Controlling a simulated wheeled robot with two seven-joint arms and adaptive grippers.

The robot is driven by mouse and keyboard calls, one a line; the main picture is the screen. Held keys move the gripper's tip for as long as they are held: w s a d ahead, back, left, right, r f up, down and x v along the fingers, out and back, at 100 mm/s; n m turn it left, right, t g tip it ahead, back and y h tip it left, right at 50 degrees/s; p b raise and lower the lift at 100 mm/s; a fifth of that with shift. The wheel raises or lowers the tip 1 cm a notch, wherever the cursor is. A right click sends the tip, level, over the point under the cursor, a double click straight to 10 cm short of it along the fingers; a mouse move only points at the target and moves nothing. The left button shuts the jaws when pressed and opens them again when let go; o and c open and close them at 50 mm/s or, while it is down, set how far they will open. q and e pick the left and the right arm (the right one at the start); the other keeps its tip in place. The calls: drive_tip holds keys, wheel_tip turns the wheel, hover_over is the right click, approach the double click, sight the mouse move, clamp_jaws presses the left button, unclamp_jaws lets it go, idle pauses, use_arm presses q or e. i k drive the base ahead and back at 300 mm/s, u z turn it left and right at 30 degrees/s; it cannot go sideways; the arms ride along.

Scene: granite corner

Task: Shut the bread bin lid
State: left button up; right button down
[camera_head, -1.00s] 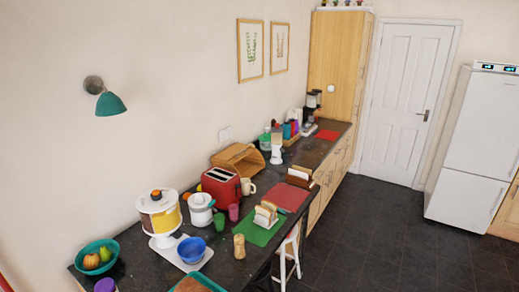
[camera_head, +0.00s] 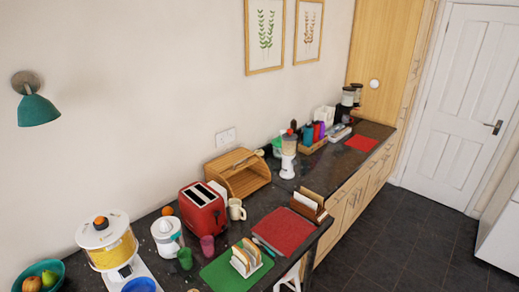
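The bread bin (camera_head: 238,173) is a light wooden box on the dark granite counter, against the wall and behind the red toaster. Its front shows an opening facing the right, with a dark inside, so it looks open. The slatted lid (camera_head: 229,160) appears rolled back at the top. Neither of my grippers shows in the head view.
A red toaster (camera_head: 203,208) and a cream mug (camera_head: 237,209) stand close in front of the bin. A white blender (camera_head: 288,155) stands to its right. A red mat (camera_head: 284,231) and a green board (camera_head: 236,268) with a bread rack lie nearer the counter edge.

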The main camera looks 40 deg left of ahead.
sight(241, 165)
drive_tip(key=i, duration=1.95)
drive_tip(key=u, duration=2.8)
